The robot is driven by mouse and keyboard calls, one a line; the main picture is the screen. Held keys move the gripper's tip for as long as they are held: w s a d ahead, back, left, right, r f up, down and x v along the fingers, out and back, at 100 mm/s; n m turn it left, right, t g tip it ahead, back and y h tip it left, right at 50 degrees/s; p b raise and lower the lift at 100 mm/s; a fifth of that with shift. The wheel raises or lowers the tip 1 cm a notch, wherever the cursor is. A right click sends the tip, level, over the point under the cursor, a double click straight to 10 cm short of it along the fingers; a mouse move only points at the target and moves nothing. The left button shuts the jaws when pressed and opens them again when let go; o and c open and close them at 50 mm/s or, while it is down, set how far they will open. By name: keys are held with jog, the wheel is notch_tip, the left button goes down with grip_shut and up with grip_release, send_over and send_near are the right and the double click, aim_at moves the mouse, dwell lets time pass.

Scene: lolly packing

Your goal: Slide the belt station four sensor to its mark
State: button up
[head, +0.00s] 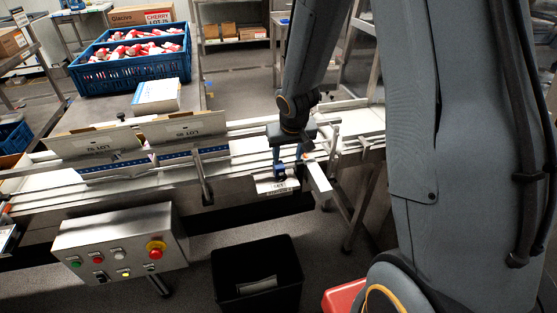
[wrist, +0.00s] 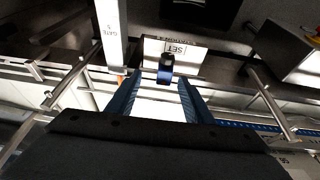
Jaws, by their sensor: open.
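The sensor is a small dark blue and black block (head: 280,172) at the belt's front rail, right of centre in the head view. In the wrist view the block (wrist: 165,71) shows just beyond and between the fingertips. A white plate marked SET (wrist: 175,48) lies right by it; the plate also shows in the head view (head: 277,188). My gripper (head: 291,163) points down over the rail with its blue fingers apart. In the wrist view its fingers (wrist: 159,82) are open, with no object clearly held. Contact with the block cannot be told.
A white bar marked GATE 5 (wrist: 110,30) stands close beside my gripper, also in the head view (head: 317,178). A control box (head: 120,245) and black bin (head: 257,275) are in front. Lot boards (head: 185,128) stand on the belt; a blue crate (head: 130,75) is behind.

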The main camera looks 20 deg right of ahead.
aim_at(281, 173)
jog(key=shift+t, duration=0.3)
jog(key=w+f, duration=0.1)
jog(key=w+a+f, duration=0.1)
jog(key=w, duration=0.1)
jog(key=shift+w+f+p, duration=0.2)
jog(key=shift+w+p, duration=0.1)
jog(key=b+x, duration=0.6)
jog(key=x, duration=0.1)
jog(key=shift+w+a+f, duration=0.1)
jog(key=shift+f, duration=0.2)
